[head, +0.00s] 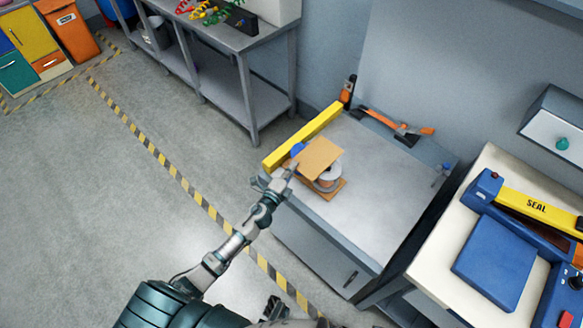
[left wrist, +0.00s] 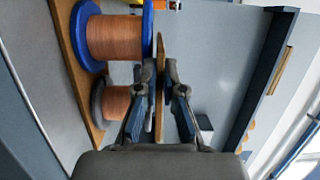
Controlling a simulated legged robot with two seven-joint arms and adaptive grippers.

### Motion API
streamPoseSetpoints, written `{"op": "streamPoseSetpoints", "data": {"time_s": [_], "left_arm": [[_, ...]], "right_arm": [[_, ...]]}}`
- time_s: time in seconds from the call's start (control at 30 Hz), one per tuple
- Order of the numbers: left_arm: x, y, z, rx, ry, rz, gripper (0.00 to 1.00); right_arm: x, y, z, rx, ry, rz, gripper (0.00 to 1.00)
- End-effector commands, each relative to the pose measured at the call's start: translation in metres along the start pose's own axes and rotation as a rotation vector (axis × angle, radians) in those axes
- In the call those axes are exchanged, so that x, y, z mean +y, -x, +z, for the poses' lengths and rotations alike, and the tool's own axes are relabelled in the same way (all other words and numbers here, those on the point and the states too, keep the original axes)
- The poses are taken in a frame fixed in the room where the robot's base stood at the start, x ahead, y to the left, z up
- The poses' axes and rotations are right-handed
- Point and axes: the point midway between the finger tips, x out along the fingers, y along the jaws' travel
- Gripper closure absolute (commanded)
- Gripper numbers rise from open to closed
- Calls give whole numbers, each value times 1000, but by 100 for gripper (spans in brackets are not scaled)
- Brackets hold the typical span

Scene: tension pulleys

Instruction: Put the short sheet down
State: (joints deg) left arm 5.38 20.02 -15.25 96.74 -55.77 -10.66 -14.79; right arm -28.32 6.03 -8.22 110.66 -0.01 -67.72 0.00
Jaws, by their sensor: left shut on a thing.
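The short sheet, a tan square board (head: 318,155), is in my left gripper (head: 284,180) above the grey cabinet top. In the left wrist view the sheet (left wrist: 160,70) shows edge-on between the two fingers (left wrist: 170,90). Below it in the head view are wire spools (head: 328,177) on another tan board (head: 333,191), mostly hidden by the sheet. The left wrist view shows a copper spool with blue flanges (left wrist: 113,36), a smaller grey-flanged one (left wrist: 115,103) and the board (left wrist: 75,60). A dark part at the bottom edge of the head view may be my right gripper (head: 274,308).
A yellow bar (head: 304,137) lies along the left edge of the cabinet top (head: 385,190). An orange-and-black tool (head: 395,125) lies at the back. A blue sealing machine (head: 497,255) stands on the right table. The cabinet top is clear right of the spools.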

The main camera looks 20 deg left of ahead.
Motion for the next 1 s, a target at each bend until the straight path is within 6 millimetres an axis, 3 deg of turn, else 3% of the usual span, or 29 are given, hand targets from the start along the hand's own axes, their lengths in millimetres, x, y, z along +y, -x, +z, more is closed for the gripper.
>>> {"op": "streamPoseSetpoints", "data": {"time_s": [0.13,0.2,0.27,0.63,0.83,1.0], "left_arm": [[1,0,1,0,2,0,100],[1,0,1,0,2,0,80],[1,0,2,-1,2,0,68],[-2,0,1,0,1,0,68],[-17,0,1,0,1,-2,68],[-9,51,1,-1,4,4,68]], "right_arm": [[2,5,-2,5,-1,4,12],[3,4,-2,4,0,5,12],[3,4,-1,2,0,4,12],[0,5,-1,8,3,1,12],[0,-24,17,-16,6,1,12],[0,-25,15,-10,6,1,12]]}}
